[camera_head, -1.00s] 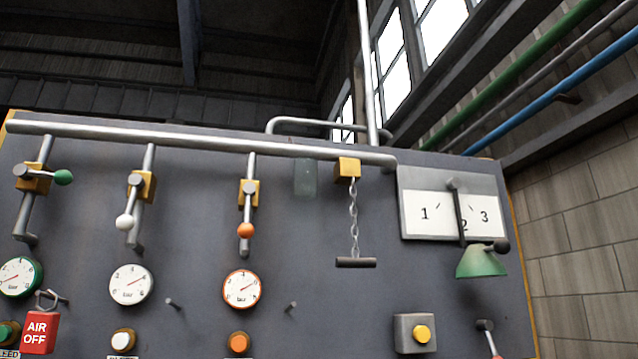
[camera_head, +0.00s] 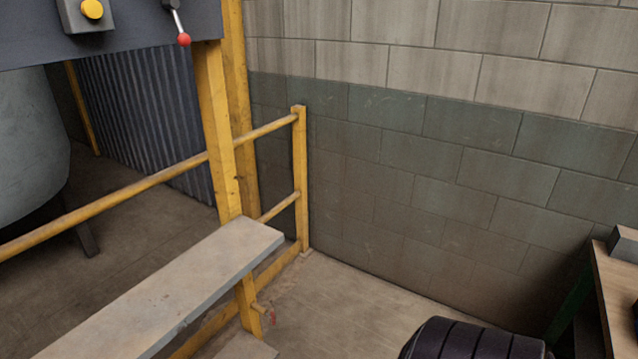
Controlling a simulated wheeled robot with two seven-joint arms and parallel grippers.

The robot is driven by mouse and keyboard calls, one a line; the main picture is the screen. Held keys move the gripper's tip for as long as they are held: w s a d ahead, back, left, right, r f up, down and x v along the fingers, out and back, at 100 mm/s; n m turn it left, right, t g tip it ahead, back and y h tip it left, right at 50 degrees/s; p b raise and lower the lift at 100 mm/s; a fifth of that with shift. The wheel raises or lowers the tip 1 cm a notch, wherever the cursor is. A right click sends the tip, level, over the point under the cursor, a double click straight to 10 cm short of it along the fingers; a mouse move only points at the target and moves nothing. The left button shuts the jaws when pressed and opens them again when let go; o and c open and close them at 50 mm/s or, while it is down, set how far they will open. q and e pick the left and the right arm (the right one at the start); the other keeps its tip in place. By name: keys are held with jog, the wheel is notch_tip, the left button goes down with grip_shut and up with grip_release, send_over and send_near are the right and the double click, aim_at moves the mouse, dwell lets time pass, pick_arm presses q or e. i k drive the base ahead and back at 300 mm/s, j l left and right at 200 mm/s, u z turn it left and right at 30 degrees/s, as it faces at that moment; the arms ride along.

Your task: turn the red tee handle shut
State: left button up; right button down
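A small red piece (camera_head: 273,318) shows low down beside a short yellow stub (camera_head: 259,308) at the foot of the yellow post. It is too small to tell whether it is the tee handle or how it is turned. A lever with a red ball knob (camera_head: 183,39) hangs from the panel's lower right corner; it is not a tee shape. Neither of my grippers is in view.
A grey bench-like plank (camera_head: 190,280) runs from lower left to the yellow post (camera_head: 217,130). A yellow railing (camera_head: 130,190) crosses at left. A black ribbed rounded object (camera_head: 470,342) sits at bottom, a wooden-topped table (camera_head: 615,295) at right. Floor between is clear.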

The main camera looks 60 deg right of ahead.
aim_at(272, 316)
jog(key=z, duration=1.4)
